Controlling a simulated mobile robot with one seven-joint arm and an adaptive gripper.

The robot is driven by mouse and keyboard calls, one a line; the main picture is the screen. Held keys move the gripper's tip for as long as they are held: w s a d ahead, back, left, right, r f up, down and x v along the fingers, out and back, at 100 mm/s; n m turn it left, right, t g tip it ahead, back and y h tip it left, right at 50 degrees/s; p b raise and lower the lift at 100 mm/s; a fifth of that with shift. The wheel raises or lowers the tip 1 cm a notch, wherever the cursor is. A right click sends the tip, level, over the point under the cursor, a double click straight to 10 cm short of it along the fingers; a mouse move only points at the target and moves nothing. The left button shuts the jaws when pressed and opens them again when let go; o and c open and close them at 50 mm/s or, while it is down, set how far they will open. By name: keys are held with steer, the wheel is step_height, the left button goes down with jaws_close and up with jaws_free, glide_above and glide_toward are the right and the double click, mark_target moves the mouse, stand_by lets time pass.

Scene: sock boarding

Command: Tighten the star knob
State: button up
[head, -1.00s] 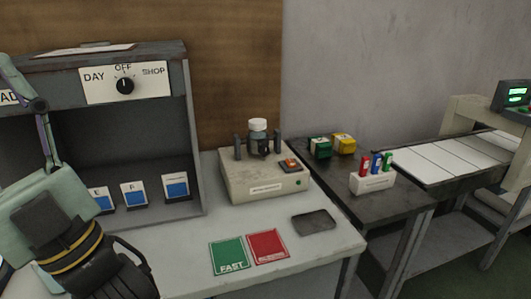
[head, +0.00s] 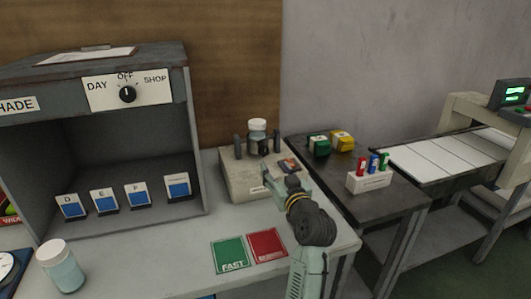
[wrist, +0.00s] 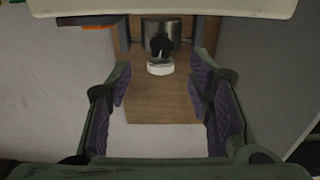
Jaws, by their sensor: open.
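The black star knob (wrist: 162,45) shows in the wrist view, on the front of a grey metal clamp (wrist: 178,32). In the head view the knob (head: 263,147) is a small dark shape below the white lid of a jar (head: 257,127), on top of the beige machine (head: 235,182). My gripper (head: 276,178) is in front of the machine in the head view, overlapping its front right part. In the wrist view my gripper (wrist: 160,90) has its two purple-padded fingers wide apart. The knob appears between and beyond them; nothing is held.
Dark upright posts (head: 238,146) flank the clamp. Green (head: 229,254) and red (head: 267,243) cards lie on the bench in front. A grey light booth (head: 196,130) stands left. A dark side table (head: 385,205) with small boxes and a marker holder stands right.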

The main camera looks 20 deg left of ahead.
mark_target(265, 153)
steer(key=p+x, duration=0.2)
steer(key=x, duration=0.6)
steer(key=shift+w+a+r+p, duration=0.2)
steer(key=shift+w+a+p, duration=0.1)
steer(key=shift+p, duration=0.1)
steer(key=shift+w+a+f, duration=0.15)
steer(key=shift+w+a, duration=0.15)
steer(key=shift+w, duration=0.05)
jaws_close()
